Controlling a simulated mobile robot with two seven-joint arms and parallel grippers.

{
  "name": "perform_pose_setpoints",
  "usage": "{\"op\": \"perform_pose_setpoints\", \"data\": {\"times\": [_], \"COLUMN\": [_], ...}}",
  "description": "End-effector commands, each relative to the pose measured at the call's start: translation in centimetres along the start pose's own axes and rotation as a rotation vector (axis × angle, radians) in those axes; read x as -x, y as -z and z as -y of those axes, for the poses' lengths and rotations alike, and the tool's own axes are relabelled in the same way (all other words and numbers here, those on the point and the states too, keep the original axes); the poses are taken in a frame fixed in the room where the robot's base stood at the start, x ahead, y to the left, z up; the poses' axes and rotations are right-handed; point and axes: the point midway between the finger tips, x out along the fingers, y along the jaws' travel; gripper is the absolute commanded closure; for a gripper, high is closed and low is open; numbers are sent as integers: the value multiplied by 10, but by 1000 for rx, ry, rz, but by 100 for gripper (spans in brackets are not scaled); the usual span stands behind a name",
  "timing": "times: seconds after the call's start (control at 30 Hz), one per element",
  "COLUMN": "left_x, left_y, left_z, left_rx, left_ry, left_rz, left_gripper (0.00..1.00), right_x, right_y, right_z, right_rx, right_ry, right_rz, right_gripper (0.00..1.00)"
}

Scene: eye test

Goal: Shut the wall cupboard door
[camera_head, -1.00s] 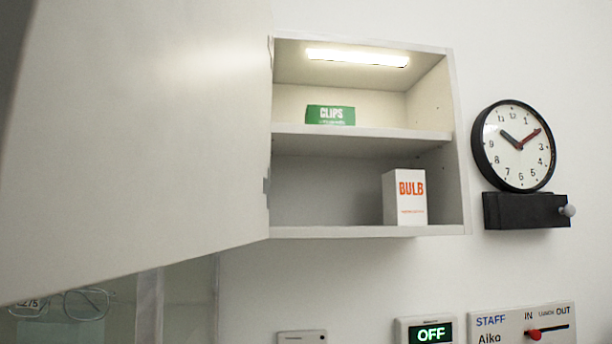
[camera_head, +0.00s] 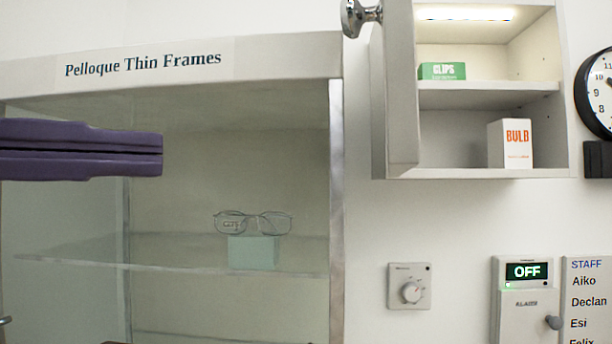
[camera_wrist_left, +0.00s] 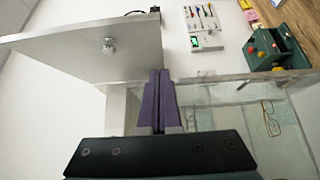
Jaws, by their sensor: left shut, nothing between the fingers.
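The wall cupboard (camera_head: 563,90) is at the upper right of the head view, its inside exposed and lit. Its pale door (camera_head: 402,90) stands open at the left side, seen nearly edge-on, with a metal knob (camera_head: 361,16) on its outer face. In the left wrist view, a pale panel (camera_wrist_left: 60,52) with a round knob (camera_wrist_left: 109,46) looks like this door. My left gripper (camera_head: 161,155) is shut and empty, well left of the door in the head view. Its purple fingers (camera_wrist_left: 158,75) also show in the wrist view; I cannot tell whether they touch anything. My right gripper is not in view.
A glass case (camera_head: 336,210) with spectacles (camera_head: 253,223) stands behind my left gripper, left of the cupboard. A green clips box (camera_head: 442,71) and a bulb box (camera_head: 510,144) sit inside the cupboard. A clock (camera_head: 598,95) hangs to its right, and a dial (camera_head: 409,287) is below.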

Motion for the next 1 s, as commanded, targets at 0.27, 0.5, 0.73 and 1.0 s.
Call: {"op": "perform_pose_setpoints", "data": {"times": [0.27, 0.5, 0.73, 1.0], "left_x": [-42, -94, -119, -126], "left_y": [-1, -1, -22, -29], "left_z": [-8, -6, -3, 1], "left_rx": [7, 6, 5, 0], "left_ry": [-4, -1, 2, 3], "left_rz": [4, 4, 3, 1], "left_gripper": [100, 100, 100, 100], "right_x": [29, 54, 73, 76], "right_y": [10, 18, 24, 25], "right_z": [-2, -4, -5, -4], "right_rx": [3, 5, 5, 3], "right_ry": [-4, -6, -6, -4], "right_rz": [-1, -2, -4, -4], "right_gripper": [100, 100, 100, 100]}}
